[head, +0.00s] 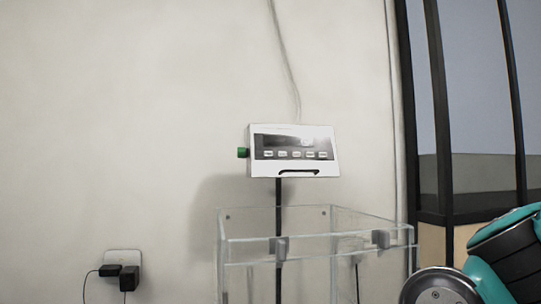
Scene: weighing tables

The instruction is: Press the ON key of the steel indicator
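The indicator (319,171) is a pale box on a dark post in the middle of the head view. Its front has a dark panel with a display at the top and a row of several light keys (296,154) below. The key labels are too small to read, so I cannot tell which key is ON. A green knob or plug (243,153) sticks out of its left side. My gripper is not in view; only part of my arm shows at the lower right, apart from the indicator.
A clear open-topped box (240,232) with grey clips stands below the indicator, around the post as seen from here. A wall socket (123,257) with black plugs is at the lower left. A dark-framed window (440,120) is on the right. The wall left of the indicator is clear.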

